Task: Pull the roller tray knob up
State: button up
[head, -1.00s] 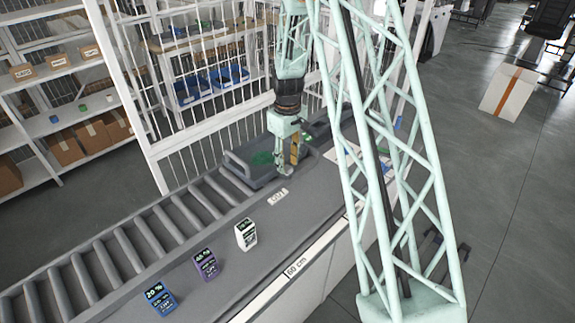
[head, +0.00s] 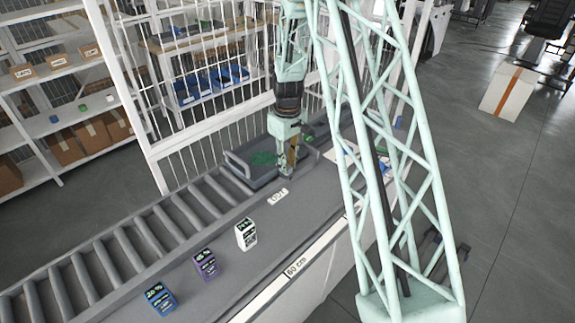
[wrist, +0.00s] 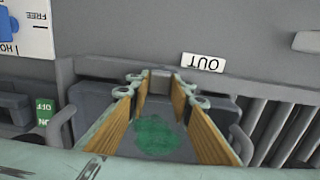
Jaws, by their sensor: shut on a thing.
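The grey roller tray (head: 236,163) sits at the far end of the roller conveyor, with a green patch or item (head: 263,159) inside it. It also shows in the wrist view, with the green patch (wrist: 160,138) between my fingers. My gripper (head: 288,174) points down at the tray's near right edge. In the wrist view its wood-coloured finger pads stand either side of a small grey block, the knob (wrist: 160,78), at the tray's edge. My gripper is shut on it. The exact contact is hard to see.
An "OUT" label (wrist: 203,62) lies on the counter beside the tray. Three small boxes, blue (head: 160,299), purple (head: 205,263) and white (head: 246,235), stand along the counter. A white barred fence (head: 190,140) rises behind the conveyor. A green "OFF" sign (wrist: 44,111) is nearby.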

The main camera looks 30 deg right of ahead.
jog(key=shift+w+r, duration=0.1)
jog(key=shift+r, duration=1)
jog(key=o, duration=1.1)
jog(key=shift+r, duration=0.15)
jog(key=shift+c, duration=0.2)
jog(key=shift+o, duration=0.5)
notch_tip(320, 180, up, 12)
